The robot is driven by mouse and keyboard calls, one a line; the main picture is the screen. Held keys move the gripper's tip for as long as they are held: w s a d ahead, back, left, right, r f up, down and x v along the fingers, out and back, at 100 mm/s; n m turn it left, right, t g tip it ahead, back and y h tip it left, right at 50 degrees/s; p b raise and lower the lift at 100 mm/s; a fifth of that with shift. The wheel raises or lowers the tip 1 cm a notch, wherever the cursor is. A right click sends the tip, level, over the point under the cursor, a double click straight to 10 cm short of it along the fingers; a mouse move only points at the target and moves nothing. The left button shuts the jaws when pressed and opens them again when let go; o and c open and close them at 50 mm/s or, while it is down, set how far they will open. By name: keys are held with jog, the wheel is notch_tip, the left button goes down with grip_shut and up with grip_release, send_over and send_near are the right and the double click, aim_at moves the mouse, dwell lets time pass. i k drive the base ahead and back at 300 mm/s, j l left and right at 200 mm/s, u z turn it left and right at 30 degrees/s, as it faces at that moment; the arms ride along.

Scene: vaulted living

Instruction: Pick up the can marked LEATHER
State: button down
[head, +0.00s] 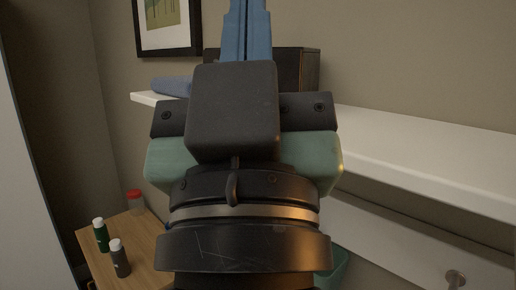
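On a small wooden table at the lower left stand a green can with a white cap (101,236) and a dark grey can with a white cap (120,260). Both are upright. Their markings are too small to read, so I cannot tell which one, if either, says LEATHER. My gripper (247,28) is raised in front of the camera, well above and to the right of the cans, apart from them. Its blue fingers point up and run out of the top edge, so the tips are hidden. I see nothing held in the visible part.
A clear jar with a red lid (135,201) stands behind the cans on the wooden table (152,246). A white shelf (420,150) runs along the wall, with a blue folded item (171,86) and a dark box (309,72) on it. A white drawer front (400,245) is below.

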aim_at(101, 232)
jog(key=i+j, duration=0.25)
jog(key=j, duration=0.25)
jog(key=i+j, duration=0.25)
jog(key=j, duration=0.25)
jog(key=i+j+z, duration=0.1)
jog(key=i+j, duration=0.15)
jog(key=j, duration=0.25)
jog(key=i+j, duration=0.25)
jog(key=j, duration=0.25)
jog(key=i+j+z, duration=0.1)
jog(key=i+j, duration=0.15)
jog(key=j, duration=0.25)
jog(key=i+j, duration=0.2)
jog(key=j, duration=0.35)
jog(key=i+j, duration=0.2)
jog(key=j, duration=0.3)
jog(key=i+j+z, duration=0.1)
jog(key=i+j, duration=0.15)
jog(key=j, duration=0.3)
